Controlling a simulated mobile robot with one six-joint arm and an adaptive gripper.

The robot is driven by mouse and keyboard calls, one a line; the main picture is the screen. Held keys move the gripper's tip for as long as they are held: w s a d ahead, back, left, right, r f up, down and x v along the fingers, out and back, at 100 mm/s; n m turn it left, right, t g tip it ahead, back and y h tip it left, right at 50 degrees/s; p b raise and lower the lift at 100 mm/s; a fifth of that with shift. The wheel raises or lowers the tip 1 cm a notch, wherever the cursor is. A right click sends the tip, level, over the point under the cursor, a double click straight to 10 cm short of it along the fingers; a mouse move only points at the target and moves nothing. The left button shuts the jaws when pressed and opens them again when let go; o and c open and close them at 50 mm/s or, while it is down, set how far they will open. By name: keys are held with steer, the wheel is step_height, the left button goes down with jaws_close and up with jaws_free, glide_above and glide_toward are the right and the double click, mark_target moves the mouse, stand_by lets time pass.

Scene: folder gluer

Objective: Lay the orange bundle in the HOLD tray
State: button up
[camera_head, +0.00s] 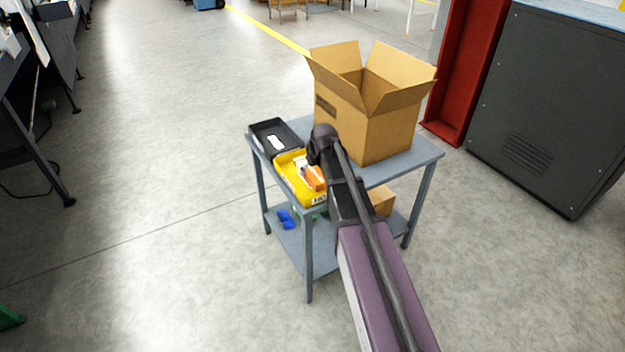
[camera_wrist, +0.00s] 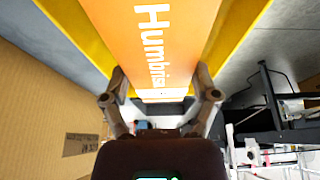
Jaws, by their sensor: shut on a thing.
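The orange bundle (camera_head: 315,178) shows in the head view inside the outline of the yellow HOLD tray (camera_head: 290,183), beside a white patch. In the wrist view the orange bundle (camera_wrist: 152,40) fills the top middle, with white lettering "Humbris". My gripper (camera_wrist: 160,92) is shut on it, one finger on each side. Yellow tray walls (camera_wrist: 80,30) show on both sides of the bundle. The head view shows my wrist next to the tray, and my arm hides part of the tray's right side. I cannot tell whether the bundle touches the tray floor.
The tray stands on a grey cart (camera_head: 425,160). A black tray (camera_head: 274,136) with a white label sits behind it. A large open cardboard box (camera_head: 375,120) stands close on the right. Blue items (camera_head: 286,218) and a small carton (camera_head: 382,201) lie on the lower shelf.

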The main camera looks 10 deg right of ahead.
steer(key=shift+f, duration=0.1)
steer(key=shift+f+b, duration=1.8)
steer(key=shift+b, duration=0.15)
steer(key=shift+f, duration=0.15)
steer(key=o, duration=1)
steer(key=shift+o, duration=0.2)
steer(key=shift+r, duration=0.2)
steer(key=p+v, duration=1.1)
steer(key=v, duration=0.1)
